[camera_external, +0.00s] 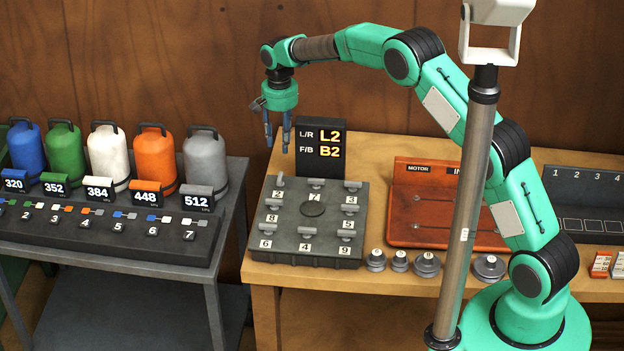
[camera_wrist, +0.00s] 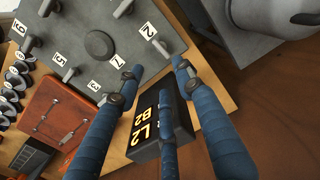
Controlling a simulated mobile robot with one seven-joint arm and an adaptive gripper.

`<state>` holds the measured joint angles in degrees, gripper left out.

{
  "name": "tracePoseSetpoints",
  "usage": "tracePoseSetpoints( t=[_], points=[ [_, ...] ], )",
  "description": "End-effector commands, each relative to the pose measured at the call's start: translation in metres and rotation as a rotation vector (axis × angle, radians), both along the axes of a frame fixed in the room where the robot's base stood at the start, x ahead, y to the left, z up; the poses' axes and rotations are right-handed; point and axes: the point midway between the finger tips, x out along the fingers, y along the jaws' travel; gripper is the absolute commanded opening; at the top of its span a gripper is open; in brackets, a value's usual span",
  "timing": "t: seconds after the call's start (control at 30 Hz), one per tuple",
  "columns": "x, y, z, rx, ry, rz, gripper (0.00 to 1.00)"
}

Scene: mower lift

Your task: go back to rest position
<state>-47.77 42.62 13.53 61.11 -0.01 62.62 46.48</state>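My gripper (camera_external: 278,140) hangs fingers-down at the end of my raised green arm, above the back left part of the wooden table. Its blue fingers are spread apart with nothing between them. In the wrist view the fingers of my gripper (camera_wrist: 150,75) also stand apart and empty. Below and beside them is the black display (camera_external: 320,168), reading L/R L2 and F/B B2; it also shows in the wrist view (camera_wrist: 165,147). The grey plate (camera_external: 300,250) with numbered levers and a round centre knob lies in front of the display. The gripper appears clear of both.
A red-brown board (camera_external: 410,225) marked MOTOR lies right of the plate, with several round weights (camera_external: 427,265) in front. A dark rack (camera_external: 590,190) is at far right. Numbered coloured canisters (camera_external: 155,160) stand on the left grey table (camera_external: 235,180). A metal pole (camera_external: 468,200) rises before my arm.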

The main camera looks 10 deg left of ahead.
Motion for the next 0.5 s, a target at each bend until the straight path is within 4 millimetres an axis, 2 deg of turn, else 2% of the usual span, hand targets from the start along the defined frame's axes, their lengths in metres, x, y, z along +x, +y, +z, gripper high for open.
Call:
tracePoseSetpoints(
  t=[0.17,0.27,0.5],
  points=[
    [0.008,-0.017,0.018,0.009,-0.009,-0.004,0.36],
    [0.015,-0.035,0.036,0.017,-0.017,-0.004,0.36],
    [0.033,-0.103,0.095,0.043,-0.049,-0.007,0.36]
  ],
)
